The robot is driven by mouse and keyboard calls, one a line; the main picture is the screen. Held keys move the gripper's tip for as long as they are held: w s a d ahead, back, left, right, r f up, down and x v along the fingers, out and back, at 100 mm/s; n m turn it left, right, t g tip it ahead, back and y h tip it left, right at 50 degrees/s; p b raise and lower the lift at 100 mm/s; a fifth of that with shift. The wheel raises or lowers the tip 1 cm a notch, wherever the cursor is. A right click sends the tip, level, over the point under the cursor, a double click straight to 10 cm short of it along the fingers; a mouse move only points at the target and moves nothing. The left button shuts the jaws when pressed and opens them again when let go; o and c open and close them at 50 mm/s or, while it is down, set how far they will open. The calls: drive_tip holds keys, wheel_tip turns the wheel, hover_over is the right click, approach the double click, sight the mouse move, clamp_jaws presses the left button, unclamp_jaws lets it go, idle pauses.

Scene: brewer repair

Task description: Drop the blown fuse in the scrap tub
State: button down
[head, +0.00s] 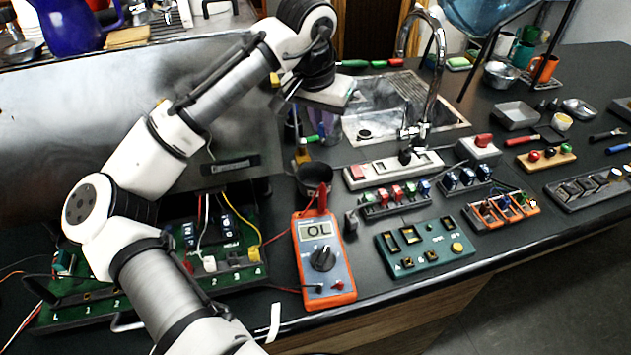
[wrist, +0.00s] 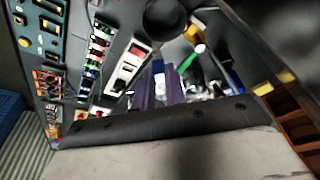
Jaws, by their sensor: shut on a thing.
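My gripper (head: 303,128) hangs high over the bench between the meter and the sink. Its two purple fingers show in the wrist view (wrist: 159,86), close together with a small pale thing between them. I take this as the blown fuse, but it is too small and hidden to make out clearly. A dark round tub (head: 314,178), which looks like the scrap tub, stands open on the bench below my gripper. A dark round shape, probably the same tub (wrist: 166,18), shows at the top of the wrist view, apart from the fingers.
An orange multimeter (head: 322,262) reading OL stands in front of the tub. The opened brewer's green board (head: 240,262) lies left. A power strip (head: 392,168), fuse racks (head: 395,196) and a teal panel (head: 425,246) crowd the right. The sink faucet (head: 438,90) rises behind.

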sight(321, 138)
wheel_tip(321, 138, down, 5)
drive_tip(key=b, duration=0.4)
drive_tip(key=shift+f, duration=0.15)
drive_tip(key=c, duration=1.4)
unclamp_jaws()
drive_tip(key=shift+o, duration=0.2)
drive_tip(key=b+v, duration=0.2)
drive_tip(key=v, duration=1.2)
drive_tip(key=shift+w, duration=0.15)
drive_tip(key=shift+d, duration=0.1)
